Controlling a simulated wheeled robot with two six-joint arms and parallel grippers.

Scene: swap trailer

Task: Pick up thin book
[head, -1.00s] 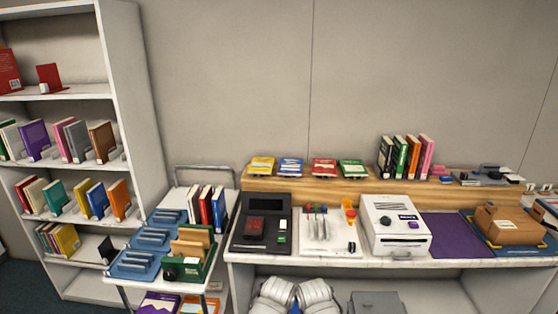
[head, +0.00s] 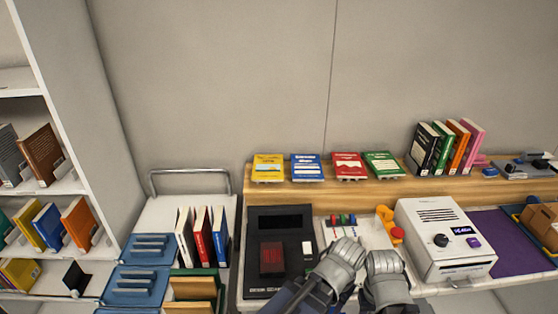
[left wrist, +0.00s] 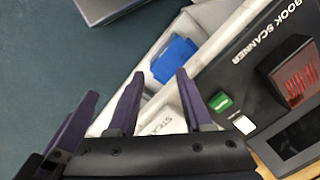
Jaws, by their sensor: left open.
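The task's thin book is not marked out, and several books look thin. On the wooden ledge, yellow (head: 268,168), blue (head: 307,168), red (head: 348,166) and green (head: 383,165) books stand leaning back. My left gripper (left wrist: 158,74) shows purple fingers, open and empty, in the left wrist view, near the book scanner (left wrist: 240,75).
The book scanner (head: 279,254) lies on the counter, with a white machine (head: 440,240) and a purple mat (head: 508,245) to the right. Black, green, orange and pink books (head: 447,148) stand on the ledge. Blue trays (head: 140,283) fill the cart's left side. A bookcase stands left.

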